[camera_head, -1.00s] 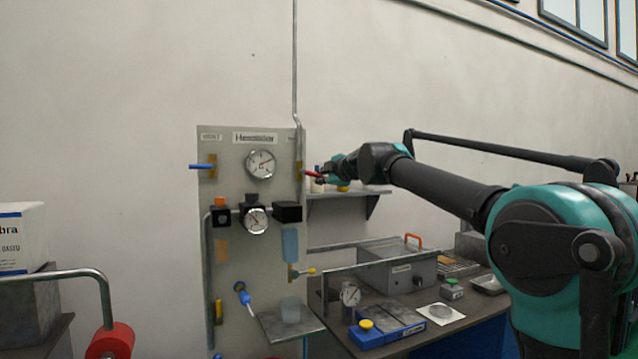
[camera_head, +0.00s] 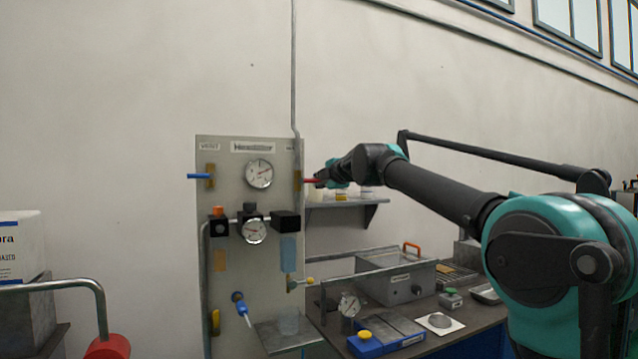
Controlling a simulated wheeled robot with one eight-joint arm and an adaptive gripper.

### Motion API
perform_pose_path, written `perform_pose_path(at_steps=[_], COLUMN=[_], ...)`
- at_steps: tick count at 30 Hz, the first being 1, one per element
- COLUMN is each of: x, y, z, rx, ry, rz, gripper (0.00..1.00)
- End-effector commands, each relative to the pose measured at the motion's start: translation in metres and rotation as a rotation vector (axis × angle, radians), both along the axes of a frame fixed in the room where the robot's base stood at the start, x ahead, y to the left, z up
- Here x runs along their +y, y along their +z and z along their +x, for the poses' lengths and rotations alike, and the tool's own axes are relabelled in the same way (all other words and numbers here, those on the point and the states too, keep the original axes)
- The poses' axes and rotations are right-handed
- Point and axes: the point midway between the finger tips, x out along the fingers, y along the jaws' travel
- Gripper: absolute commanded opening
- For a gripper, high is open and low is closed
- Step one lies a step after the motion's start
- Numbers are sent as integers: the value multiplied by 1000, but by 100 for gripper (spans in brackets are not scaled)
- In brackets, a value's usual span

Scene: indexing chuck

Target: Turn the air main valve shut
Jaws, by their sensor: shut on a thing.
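A grey panel (camera_head: 275,149) stands against the wall with pipes and gauges on it. At its upper right edge a red lever handle (camera_head: 312,181) sticks out to the right from a brass valve body (camera_head: 298,181). The handle lies about level. My gripper (camera_head: 322,180) comes from the right and is shut on the outer end of the red handle; its fingertips are small and partly hidden by the wrist. A blue lever (camera_head: 198,176) sticks out to the left at the panel's upper left. The label above the red valve is too small to read.
Two dial gauges, an upper one (camera_head: 259,173) and a lower one (camera_head: 254,230), sit on the panel. A wall shelf (camera_head: 345,204) with small jars lies just below my gripper. A bench (camera_head: 400,345) with boxes and tools stands below right. The wall above is clear.

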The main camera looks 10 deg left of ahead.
Motion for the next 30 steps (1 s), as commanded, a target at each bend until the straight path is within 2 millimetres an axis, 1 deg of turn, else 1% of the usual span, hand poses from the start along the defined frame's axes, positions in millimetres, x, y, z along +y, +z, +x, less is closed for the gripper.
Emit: perform_pose_path(at_steps=[2,3,8,17,20,25,30], x=[0,0,0,0,-3,-16,-34], y=[0,0,0,0,1,5,12], z=[0,0,0,0,-4,-22,-50], rx=[-1,-1,0,1,1,1,0], ry=[0,0,0,0,0,-1,-1], rz=[-1,-1,0,1,1,1,2], gripper=[0,13,32,33,33,33,33])
